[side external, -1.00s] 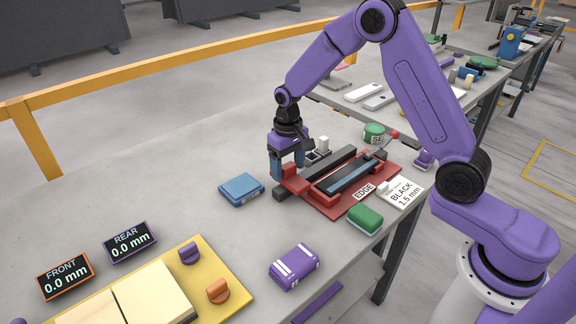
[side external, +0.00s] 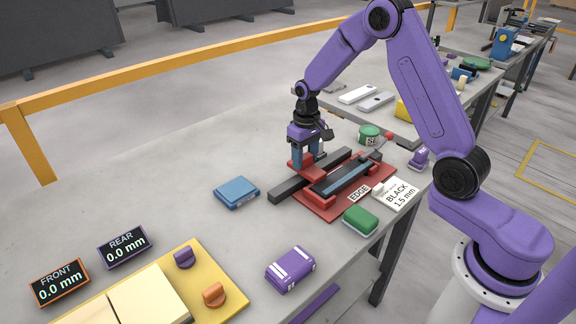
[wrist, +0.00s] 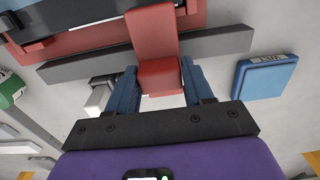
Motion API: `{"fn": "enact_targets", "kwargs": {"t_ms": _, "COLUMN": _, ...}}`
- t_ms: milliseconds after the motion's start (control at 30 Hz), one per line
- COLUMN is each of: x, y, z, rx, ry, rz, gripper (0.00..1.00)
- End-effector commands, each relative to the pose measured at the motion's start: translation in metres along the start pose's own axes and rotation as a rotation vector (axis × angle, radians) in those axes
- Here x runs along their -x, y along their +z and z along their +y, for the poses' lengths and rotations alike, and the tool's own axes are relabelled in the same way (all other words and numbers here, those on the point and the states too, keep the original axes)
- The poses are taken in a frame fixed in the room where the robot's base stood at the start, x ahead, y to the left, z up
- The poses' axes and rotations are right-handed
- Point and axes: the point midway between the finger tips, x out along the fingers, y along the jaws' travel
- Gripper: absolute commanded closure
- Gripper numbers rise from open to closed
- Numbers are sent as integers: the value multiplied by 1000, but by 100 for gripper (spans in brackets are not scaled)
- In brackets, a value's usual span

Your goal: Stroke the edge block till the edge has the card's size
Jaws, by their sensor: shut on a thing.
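My gripper (side external: 309,160) is shut on a red block (wrist: 158,77), which looks like the edge block. In the wrist view the two blue fingers flank its near end, and its far part reaches over a dark bar (wrist: 225,43) toward the red fixture. In the side view the dark bar (side external: 284,191) lies along the red fixture (side external: 325,210), which holds a dark strip with a blue-grey face (side external: 343,182). The strip's edge is too small to judge. The white card (side external: 397,194) reads "BLACK 1.5 mm" and lies right of the fixture, near an "EDGE" label (side external: 359,193).
A blue box (side external: 236,192), a green-topped block (side external: 360,221) and a purple block (side external: 290,269) stand around the fixture. A green tin (side external: 369,134) is behind it. Two displays, front (side external: 60,282) and rear (side external: 123,247), read 0.0 mm. The slab's left middle is clear.

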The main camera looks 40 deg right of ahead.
Motion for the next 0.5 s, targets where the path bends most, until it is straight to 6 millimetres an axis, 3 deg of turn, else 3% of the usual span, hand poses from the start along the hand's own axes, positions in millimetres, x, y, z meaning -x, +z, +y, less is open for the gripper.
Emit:
{"fn": "enact_targets", "kwargs": {"t_ms": 33, "x": 1, "y": -1, "z": 18, "rx": -9, "ry": 1, "rz": 4, "gripper": 100}}
{"fn": "enact_targets", "kwargs": {"t_ms": 200, "x": 1, "y": -1, "z": 54, "rx": -4, "ry": 1, "rz": 5, "gripper": 100}}
{"fn": "enact_targets", "kwargs": {"t_ms": 500, "x": 1, "y": -1, "z": 66, "rx": -1, "ry": 1, "rz": 6, "gripper": 100}}
